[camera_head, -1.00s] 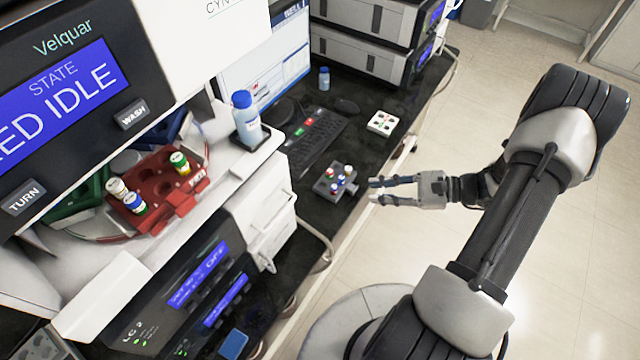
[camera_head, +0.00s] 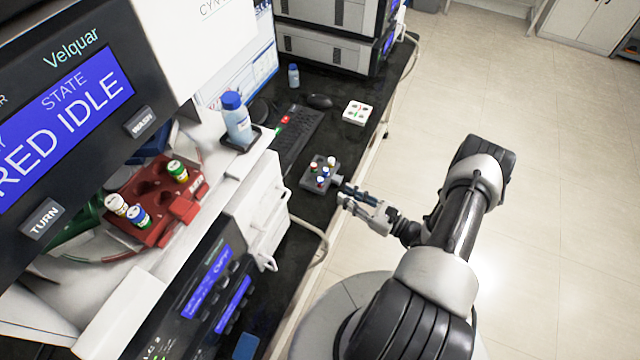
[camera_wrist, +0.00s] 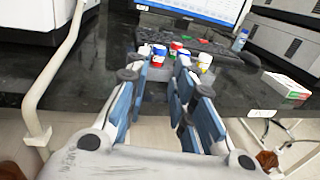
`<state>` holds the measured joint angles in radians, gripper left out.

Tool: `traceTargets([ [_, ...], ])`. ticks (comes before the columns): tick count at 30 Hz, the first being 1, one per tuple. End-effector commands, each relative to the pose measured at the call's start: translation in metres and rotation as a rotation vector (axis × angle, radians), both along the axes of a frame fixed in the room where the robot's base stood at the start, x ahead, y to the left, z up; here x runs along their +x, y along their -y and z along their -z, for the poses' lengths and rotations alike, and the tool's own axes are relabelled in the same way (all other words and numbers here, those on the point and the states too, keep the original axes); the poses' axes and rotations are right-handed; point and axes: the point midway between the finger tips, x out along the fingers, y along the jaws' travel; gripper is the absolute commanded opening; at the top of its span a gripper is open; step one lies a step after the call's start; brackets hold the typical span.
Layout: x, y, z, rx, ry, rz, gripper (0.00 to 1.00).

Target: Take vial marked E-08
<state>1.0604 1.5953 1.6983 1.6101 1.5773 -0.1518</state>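A small grey rack (camera_head: 309,182) holding several vials with white, red and blue colours stands on the black bench. In the wrist view the vials, among them a red one (camera_wrist: 176,47) and a blue-and-white one (camera_wrist: 158,56), stand just beyond my fingertips. My gripper (camera_head: 342,192) is open and empty at the bench edge, its fingers pointing at the rack; it also shows in the wrist view (camera_wrist: 160,75). More vials, one green-and-white (camera_head: 178,171), one white (camera_head: 117,205) and one blue-and-white (camera_head: 138,216), sit in a red carousel block (camera_head: 155,190). The marking E-08 cannot be read on any vial.
A white block with coloured marks (camera_head: 357,112) lies beyond the rack near the bench edge. White instrument drawers (camera_head: 262,215) stand left of the rack. A hose hangs along the bench edge.

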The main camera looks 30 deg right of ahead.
Motion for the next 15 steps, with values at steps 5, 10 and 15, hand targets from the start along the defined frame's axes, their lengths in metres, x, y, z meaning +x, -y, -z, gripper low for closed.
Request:
traceTargets([
  [5,0.024,-0.013,0.0,-0.001,0.0,-0.003,0.23],
  [10,0.032,-0.017,0.0,-0.001,0.0,-0.002,0.23],
  [15,0.054,-0.03,0.001,-0.001,0.0,-0.006,0.23],
])
